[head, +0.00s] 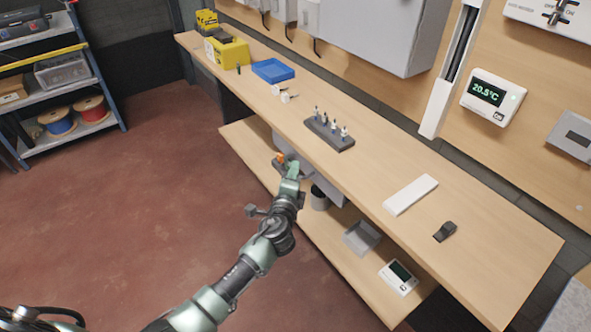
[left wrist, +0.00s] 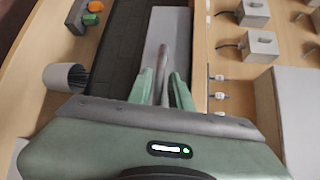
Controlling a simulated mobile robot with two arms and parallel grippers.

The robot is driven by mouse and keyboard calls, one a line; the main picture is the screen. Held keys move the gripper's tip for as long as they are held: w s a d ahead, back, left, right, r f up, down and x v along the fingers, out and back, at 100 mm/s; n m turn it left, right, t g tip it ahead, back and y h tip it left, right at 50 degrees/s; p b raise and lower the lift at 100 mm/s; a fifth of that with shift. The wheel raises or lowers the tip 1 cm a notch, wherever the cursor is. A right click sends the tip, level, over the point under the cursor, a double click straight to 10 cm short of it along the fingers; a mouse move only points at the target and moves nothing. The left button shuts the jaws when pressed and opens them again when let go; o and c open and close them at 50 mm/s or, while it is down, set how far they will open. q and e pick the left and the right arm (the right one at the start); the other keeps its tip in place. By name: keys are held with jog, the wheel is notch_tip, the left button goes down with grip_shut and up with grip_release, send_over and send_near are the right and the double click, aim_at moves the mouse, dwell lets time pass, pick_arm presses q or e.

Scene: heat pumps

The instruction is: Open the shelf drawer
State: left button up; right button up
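The shelf drawer (head: 329,187) is a pale grey box hung under the tabletop, partly hidden behind my left arm. In the left wrist view the light grey drawer front (left wrist: 168,25) has a grey bar handle (left wrist: 163,60). My left gripper (head: 291,168) is at the drawer, under the bench's front edge. In the left wrist view the green fingers of my left gripper (left wrist: 163,78) stand on either side of the handle, with gaps showing between them and the bar. The drawer's inside is not seen. My right gripper is not in view.
The workbench (head: 480,240) runs above, with a white block (head: 411,195) and a connector strip (head: 329,132) on top. The lower shelf (head: 335,240) holds a cup (head: 318,198), a grey tray (head: 361,237) and a white device (head: 398,277). The red floor in front is clear.

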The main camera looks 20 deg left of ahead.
pick_arm(q)
jog(key=shift+x, duration=0.9)
grip_shut()
jog(key=shift+s, duration=0.1)
dwell(0.7)
